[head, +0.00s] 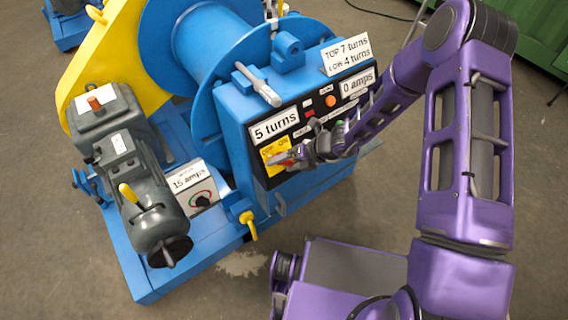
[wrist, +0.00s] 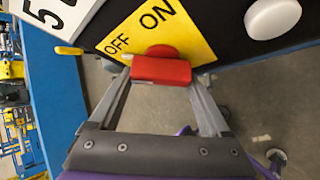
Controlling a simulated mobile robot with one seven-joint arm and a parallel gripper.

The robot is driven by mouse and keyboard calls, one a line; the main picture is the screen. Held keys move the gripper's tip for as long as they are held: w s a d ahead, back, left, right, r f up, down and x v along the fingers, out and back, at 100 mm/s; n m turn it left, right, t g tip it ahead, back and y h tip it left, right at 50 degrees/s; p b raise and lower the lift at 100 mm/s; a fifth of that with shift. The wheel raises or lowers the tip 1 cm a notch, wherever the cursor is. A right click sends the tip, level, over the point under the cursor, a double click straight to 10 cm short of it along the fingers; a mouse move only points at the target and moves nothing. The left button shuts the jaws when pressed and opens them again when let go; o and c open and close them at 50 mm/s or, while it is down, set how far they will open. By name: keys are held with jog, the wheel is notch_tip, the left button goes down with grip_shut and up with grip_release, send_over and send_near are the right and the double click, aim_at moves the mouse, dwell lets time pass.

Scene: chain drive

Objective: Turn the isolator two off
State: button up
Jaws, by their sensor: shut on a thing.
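A yellow plate (wrist: 190,38) marked OFF and ON is on the dark front panel. A red switch handle (wrist: 161,70) stands out from it on a round red base. No number for this isolator is readable. My gripper (wrist: 163,72) is shut on the red handle, with one finger at each end of it. I cannot tell for sure whether the handle points to OFF or ON. In the head view the yellow plate (head: 275,147) is at the panel's lower left, and my gripper (head: 287,157) partly hides it and hides the handle.
The blue cabinet (head: 235,125) carries labels "5 turns" (head: 273,127) and "0 amps" (head: 357,82), plus an orange lamp (head: 330,101). A white knob (wrist: 272,17) is right of the plate. A grey motor (head: 150,210) and "15 amps" box (head: 195,187) stand left.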

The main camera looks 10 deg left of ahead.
jog(key=o, duration=1.2)
jog(key=p+v, duration=0.3)
jog(key=v, duration=1.4)
jog(key=shift+d+r, duration=0.1)
jog(key=shift+r, duration=0.1)
